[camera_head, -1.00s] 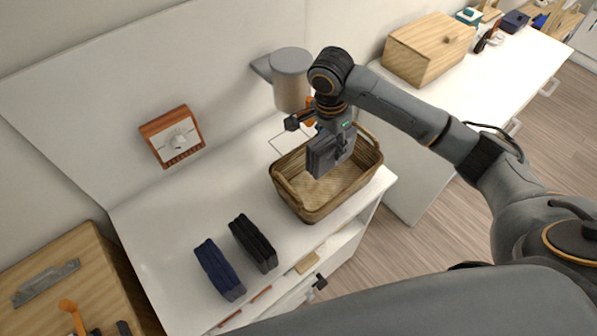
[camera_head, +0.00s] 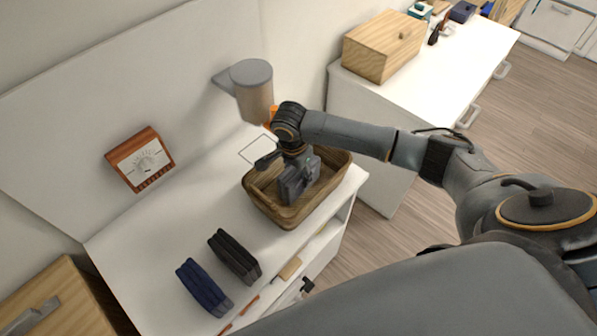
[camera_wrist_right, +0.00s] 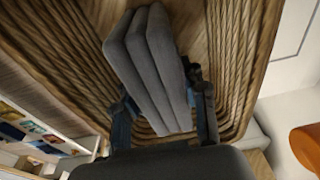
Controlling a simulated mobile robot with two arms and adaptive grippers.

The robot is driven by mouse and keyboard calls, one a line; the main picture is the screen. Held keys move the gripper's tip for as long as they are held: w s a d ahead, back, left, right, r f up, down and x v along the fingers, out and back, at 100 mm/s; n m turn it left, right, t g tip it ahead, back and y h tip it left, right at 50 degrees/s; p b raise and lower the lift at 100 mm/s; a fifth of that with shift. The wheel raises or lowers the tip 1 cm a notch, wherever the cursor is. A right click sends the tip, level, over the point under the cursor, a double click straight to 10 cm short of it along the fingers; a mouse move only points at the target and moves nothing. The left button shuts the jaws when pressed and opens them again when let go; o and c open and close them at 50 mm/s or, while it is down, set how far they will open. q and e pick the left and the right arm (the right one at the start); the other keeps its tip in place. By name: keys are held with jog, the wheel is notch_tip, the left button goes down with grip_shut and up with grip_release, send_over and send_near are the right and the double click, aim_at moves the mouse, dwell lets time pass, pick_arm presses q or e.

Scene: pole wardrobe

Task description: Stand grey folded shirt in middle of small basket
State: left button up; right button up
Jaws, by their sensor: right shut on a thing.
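The grey folded shirt (camera_head: 296,181) is upright inside the small wicker basket (camera_head: 284,218) on the white counter. My right gripper (camera_head: 298,166) reaches down into the basket and is shut on the shirt. In the right wrist view the shirt (camera_wrist_right: 150,65) shows as several grey layers between the two fingers of the gripper (camera_wrist_right: 163,108), with the basket's woven wall (camera_wrist_right: 245,50) around it. I cannot tell whether the shirt's lower edge touches the basket floor. My left gripper is not clearly visible.
A black folded shirt (camera_head: 234,257) and a navy folded shirt (camera_head: 204,287) stand on the counter left of the basket. A grey cylinder (camera_head: 253,90) is on the wall behind. A wooden box (camera_head: 383,48) sits on the farther counter.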

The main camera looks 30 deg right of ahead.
jog(key=o, duration=1.3)
jog(key=shift+f, duration=0.15)
jog(key=shift+c, duration=0.2)
jog(key=r, duration=0.4)
jog(key=a+r, duration=0.1)
jog(key=r, duration=0.7)
jog(key=shift+s+a+r+b, duration=0.15)
jog(key=shift+s+a+b, duration=0.05)
jog(key=shift+b, duration=0.2)
